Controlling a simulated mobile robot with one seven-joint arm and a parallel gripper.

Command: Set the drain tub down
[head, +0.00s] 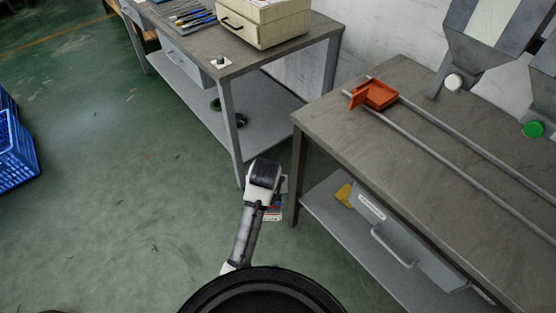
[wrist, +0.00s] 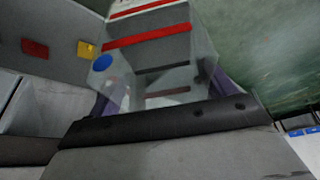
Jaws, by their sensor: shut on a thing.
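A clear, see-through tub (wrist: 152,52) with red bands and a blue round mark fills the middle of the wrist view; I take it to be the drain tub. My gripper (wrist: 162,90) is shut on it, with a purple finger showing on each side. In the head view a small part of the tub (head: 273,213), with red and blue print, shows below and right of my wrist. My arm hides the rest of it and the fingers. The tub appears to be held in the air over the green floor, left of the grey bench.
The grey bench (head: 330,118) at right carries two rails and an orange tray (head: 377,94). Another bench (head: 215,62) stands behind. Blue crates (head: 14,150) are at left; the floor between is mostly clear.

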